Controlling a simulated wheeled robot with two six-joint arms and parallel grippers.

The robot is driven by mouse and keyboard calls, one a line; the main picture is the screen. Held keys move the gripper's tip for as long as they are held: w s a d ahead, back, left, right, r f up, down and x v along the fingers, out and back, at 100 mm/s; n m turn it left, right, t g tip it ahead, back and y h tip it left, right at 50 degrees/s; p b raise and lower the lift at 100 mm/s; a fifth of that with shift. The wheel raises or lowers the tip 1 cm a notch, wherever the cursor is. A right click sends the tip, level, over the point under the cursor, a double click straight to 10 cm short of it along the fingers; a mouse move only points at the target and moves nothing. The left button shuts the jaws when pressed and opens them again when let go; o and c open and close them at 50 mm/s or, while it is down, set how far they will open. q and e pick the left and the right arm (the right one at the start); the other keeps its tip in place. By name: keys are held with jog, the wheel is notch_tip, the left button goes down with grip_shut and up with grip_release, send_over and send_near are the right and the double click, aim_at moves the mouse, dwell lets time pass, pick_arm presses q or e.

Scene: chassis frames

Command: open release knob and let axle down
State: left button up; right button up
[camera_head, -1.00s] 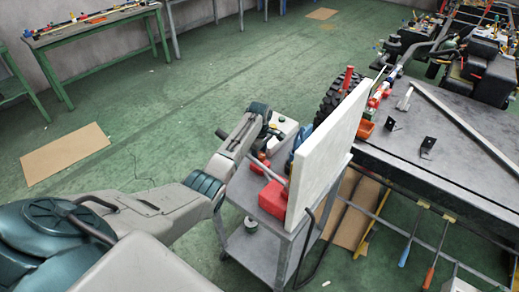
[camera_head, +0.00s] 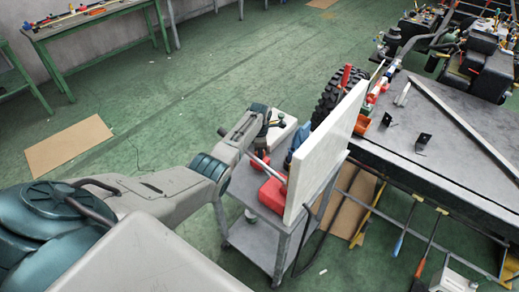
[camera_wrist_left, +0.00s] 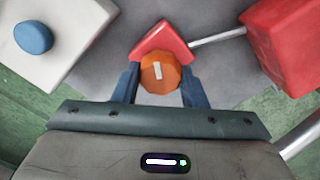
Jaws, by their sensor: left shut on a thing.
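The release knob, an orange faceted knob (camera_wrist_left: 158,73) with a pale mark on top, sits in front of a red bracket (camera_wrist_left: 162,40) in the left wrist view. My left gripper (camera_wrist_left: 160,90) is shut on this knob, one blue finger on each side. A metal rod (camera_wrist_left: 217,37) runs from the bracket to a red block (camera_wrist_left: 283,42), which also shows on the grey cart in the head view (camera_head: 273,193). In the head view my left arm hides the knob. I cannot make out the axle. My right gripper is not in view.
A white panel (camera_head: 325,150) stands upright at the cart's right side. A white box with a blue button (camera_wrist_left: 32,37) is beside the bracket. The grey cart (camera_head: 253,231) stands close to a workbench (camera_head: 440,140) and a tyre (camera_head: 330,98). Green floor at the left is mostly clear.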

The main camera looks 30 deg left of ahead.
pick_arm(q)
jog(key=shift+w+r, duration=0.1)
jog(key=shift+r, duration=0.05)
dwell(0.3)
jog(key=o, duration=1)
jog(key=shift+c, duration=0.2)
notch_tip(320, 180, up, 11)
jog(key=b, duration=0.2)
jog(key=shift+f, duration=0.2)
